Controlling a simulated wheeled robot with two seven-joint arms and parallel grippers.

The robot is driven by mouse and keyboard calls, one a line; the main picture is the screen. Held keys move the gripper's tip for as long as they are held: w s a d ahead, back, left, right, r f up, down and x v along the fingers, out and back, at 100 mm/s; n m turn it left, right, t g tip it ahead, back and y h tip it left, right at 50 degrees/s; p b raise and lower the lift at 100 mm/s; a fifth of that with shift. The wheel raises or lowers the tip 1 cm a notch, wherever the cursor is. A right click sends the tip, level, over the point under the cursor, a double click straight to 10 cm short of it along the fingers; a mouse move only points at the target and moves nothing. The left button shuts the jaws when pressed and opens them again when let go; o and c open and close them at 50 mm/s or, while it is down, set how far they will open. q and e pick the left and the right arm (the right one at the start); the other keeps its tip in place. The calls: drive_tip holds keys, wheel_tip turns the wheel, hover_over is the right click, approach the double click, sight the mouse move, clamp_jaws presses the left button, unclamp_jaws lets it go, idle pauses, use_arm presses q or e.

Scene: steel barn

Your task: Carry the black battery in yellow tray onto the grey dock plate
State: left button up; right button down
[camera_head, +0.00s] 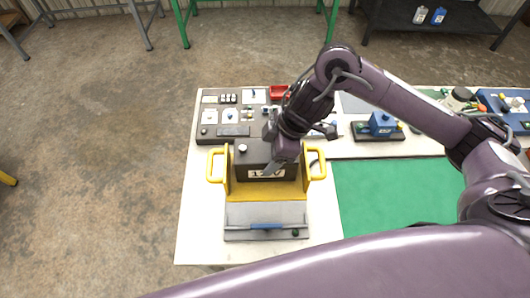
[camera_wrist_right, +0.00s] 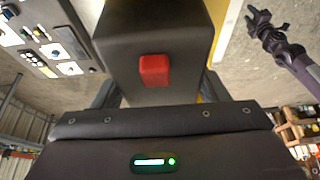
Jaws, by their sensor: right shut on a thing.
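The black battery (camera_head: 250,158), with a 12V label, stands upright in the yellow tray (camera_head: 268,192), between its two side handles. My right gripper (camera_head: 282,165) comes down over the battery and is shut on it; its fingertips are partly hidden. In the right wrist view the battery (camera_wrist_right: 150,30) shows a red terminal cap, and yellow tray edges show beside it. The grey dock plate (camera_head: 265,215), with a blue bar, is just in front of the tray; I cannot tell whether the tray overlaps it. My left gripper (camera_wrist_right: 266,32) hangs in the right wrist view, away from the battery; its jaws are unclear.
A blue block on a dark base (camera_head: 381,124) is to the right. A green mat (camera_head: 395,195) lies bare at the right front. The table's left edge is near the tray.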

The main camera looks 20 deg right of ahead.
wheel_tip(320, 180, down, 15)
drive_tip(key=shift+w+a+f, duration=0.15)
idle(0.5)
drive_tip(key=shift+f, duration=0.1)
drive_tip(key=shift+c, duration=1.2)
unclamp_jaws()
drive_tip(key=shift+s+f, duration=0.15)
drive_tip(key=shift+s, duration=0.05)
drive_tip(key=b+v, duration=0.1)
drive_tip(key=v, duration=1.1)
drive_tip(key=shift+s, duration=0.1)
